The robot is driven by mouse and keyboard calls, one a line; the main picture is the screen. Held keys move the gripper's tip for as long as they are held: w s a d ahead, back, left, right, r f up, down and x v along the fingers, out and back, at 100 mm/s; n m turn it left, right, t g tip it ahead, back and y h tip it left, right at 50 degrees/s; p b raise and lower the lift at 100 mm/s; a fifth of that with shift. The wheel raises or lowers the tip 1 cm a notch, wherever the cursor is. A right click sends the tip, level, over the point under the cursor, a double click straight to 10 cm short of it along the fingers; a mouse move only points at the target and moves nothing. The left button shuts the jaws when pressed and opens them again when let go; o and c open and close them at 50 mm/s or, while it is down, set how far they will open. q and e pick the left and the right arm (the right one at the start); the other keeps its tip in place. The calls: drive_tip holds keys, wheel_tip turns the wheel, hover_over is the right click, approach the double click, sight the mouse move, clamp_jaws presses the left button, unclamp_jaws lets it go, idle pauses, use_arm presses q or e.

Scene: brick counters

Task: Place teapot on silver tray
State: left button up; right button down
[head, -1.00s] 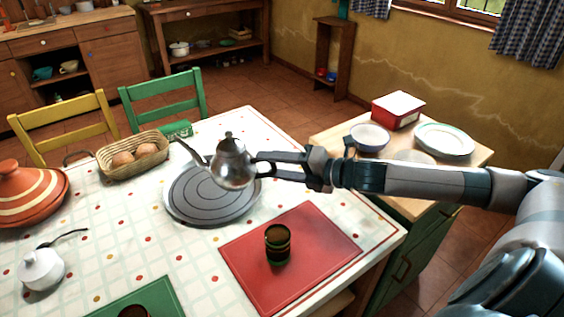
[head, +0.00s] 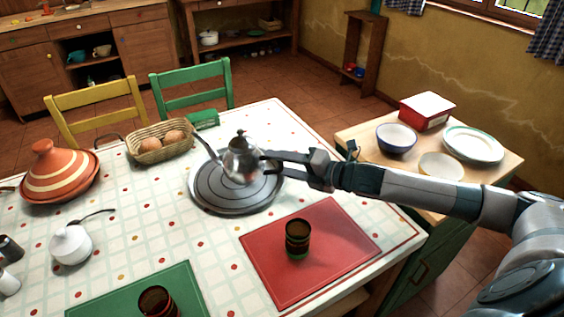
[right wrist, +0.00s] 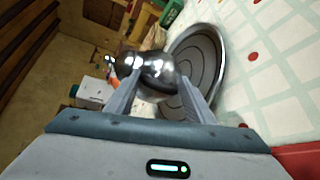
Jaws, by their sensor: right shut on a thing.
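The silver teapot (head: 241,161) is upright over the round silver tray (head: 234,203) on the checked tablecloth, its spout pointing left. My right gripper (head: 268,168) reaches in from the right and is shut on the teapot at its handle side. In the right wrist view the teapot (right wrist: 150,72) sits between the fingers (right wrist: 160,98), with the tray (right wrist: 211,65) behind and beside it. I cannot tell whether the teapot's base touches the tray. The handle is largely hidden by the fingers. My left gripper is not in view.
A bread basket (head: 144,150) stands left of the tray, near a tagine (head: 58,177) and a white sugar pot (head: 70,245). A red mat (head: 335,255) with a dark cup (head: 297,238) lies in front. A side cabinet with bowls and plates (head: 473,143) stands at the right.

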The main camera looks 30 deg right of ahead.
wheel_tip(320, 180, down, 2)
drive_tip(key=shift+f, duration=0.55)
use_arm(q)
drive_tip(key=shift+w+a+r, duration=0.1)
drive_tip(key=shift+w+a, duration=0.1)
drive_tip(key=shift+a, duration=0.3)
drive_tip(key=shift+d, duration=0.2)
use_arm(e)
drive_tip(key=c, duration=1.1)
unclamp_jaws()
drive_tip(key=shift+f, duration=0.25)
drive_tip(key=shift+o, duration=1.4)
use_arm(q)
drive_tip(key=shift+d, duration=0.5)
use_arm(e)
drive_tip(key=shift+s, duration=0.1)
drive_tip(key=shift+s, duration=0.1)
